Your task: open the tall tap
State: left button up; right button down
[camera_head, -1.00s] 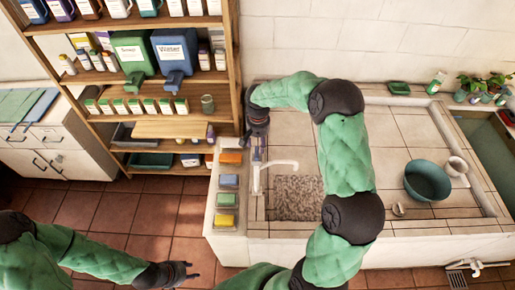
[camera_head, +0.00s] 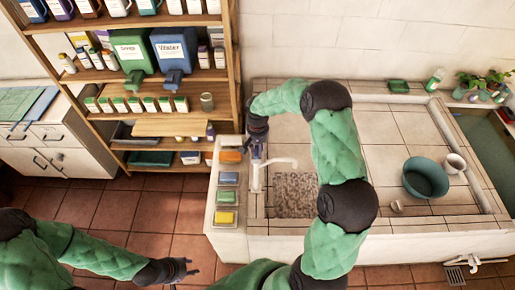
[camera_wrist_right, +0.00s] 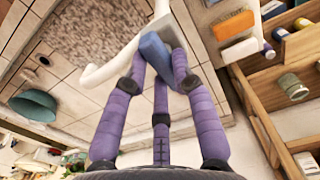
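The tall tap (camera_head: 256,178) is white, with its spout pointing right over the pebbled basin (camera_head: 296,196). In the right wrist view the white tap (camera_wrist_right: 128,58) carries a blue handle (camera_wrist_right: 156,52) on top. My right gripper (camera_head: 257,149) is at the top of the tap. In the wrist view its purple fingers (camera_wrist_right: 160,68) are spread apart with the blue handle between their tips; whether they touch it is unclear. My left gripper (camera_head: 191,269) is low over the floor, away from the tap, with its fingers apart and empty.
Coloured sponges in dishes (camera_head: 227,198) line the ledge left of the tap. A wooden shelf (camera_head: 238,60) with bottles stands close behind left. A teal bowl (camera_head: 426,179) and white cups stand on the tiled counter at right. The counter's middle is clear.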

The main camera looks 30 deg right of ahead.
jog(key=n+b, duration=0.2)
jog(key=n, duration=0.1)
jog(key=shift+w+f, duration=0.1)
jog(key=shift+f, duration=0.05)
jog(key=n+b, duration=0.2)
jog(key=n, duration=0.2)
jog(key=shift+w+n, duration=0.1)
jog(key=shift+n, duration=0.3)
jog(key=n+b, duration=0.1)
jog(key=n, duration=0.3)
jog(key=shift+w+n, duration=0.1)
jog(key=shift+n, duration=0.2)
jog(key=n, duration=0.5)
jog(key=shift+a+b, duration=0.1)
jog(key=shift+b, duration=0.3)
jog(key=shift+w+n, duration=0.1)
jog(key=shift+n, duration=0.3)
jog(key=c, duration=1)
grip_release()
jog(key=shift+r, duration=0.2)
